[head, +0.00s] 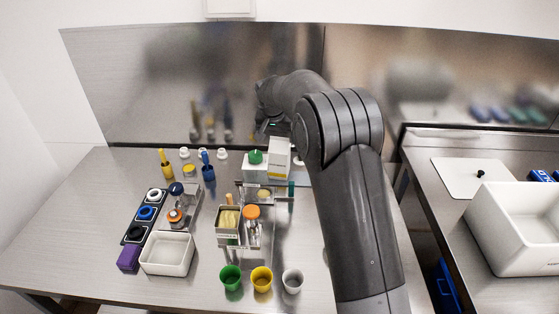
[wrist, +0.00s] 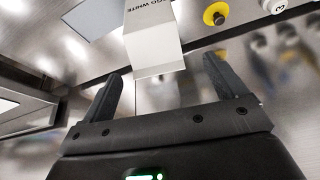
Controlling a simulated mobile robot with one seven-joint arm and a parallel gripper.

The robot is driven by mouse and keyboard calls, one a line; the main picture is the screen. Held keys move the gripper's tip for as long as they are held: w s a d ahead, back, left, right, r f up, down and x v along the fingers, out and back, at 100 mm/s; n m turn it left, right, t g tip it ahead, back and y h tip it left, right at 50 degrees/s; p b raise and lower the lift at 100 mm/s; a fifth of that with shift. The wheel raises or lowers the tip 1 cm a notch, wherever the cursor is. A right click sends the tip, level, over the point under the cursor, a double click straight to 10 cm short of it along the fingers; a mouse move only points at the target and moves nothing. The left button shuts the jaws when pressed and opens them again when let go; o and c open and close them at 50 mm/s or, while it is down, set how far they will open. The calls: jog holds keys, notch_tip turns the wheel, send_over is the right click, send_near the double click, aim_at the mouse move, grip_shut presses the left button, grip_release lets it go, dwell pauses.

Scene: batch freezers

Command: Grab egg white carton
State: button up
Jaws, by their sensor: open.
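In the wrist view the carton (wrist: 152,52), with dark "WHITE" lettering, is at top centre. My gripper (wrist: 163,72) is open and empty, its two dark fingers pointing toward the carton. The carton appears in line with the gap, its near end about level with the fingertips; I cannot tell the exact depth. In the head view my arm hides the fingers.
A white tub with a green lid (head: 255,157) stands just left of the carton. Small bottles (head: 208,166) and jars stand further left. A white bin (head: 167,254) and several cups (head: 262,279) are nearer the front. A steel backsplash (head: 160,85) rises behind.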

aim_at(279, 141)
jog(key=x, duration=0.7)
jog(key=shift+d, duration=0.2)
jog(key=shift+c, duration=0.2)
jog(key=shift+r, duration=0.1)
jog(key=c, duration=1.8)
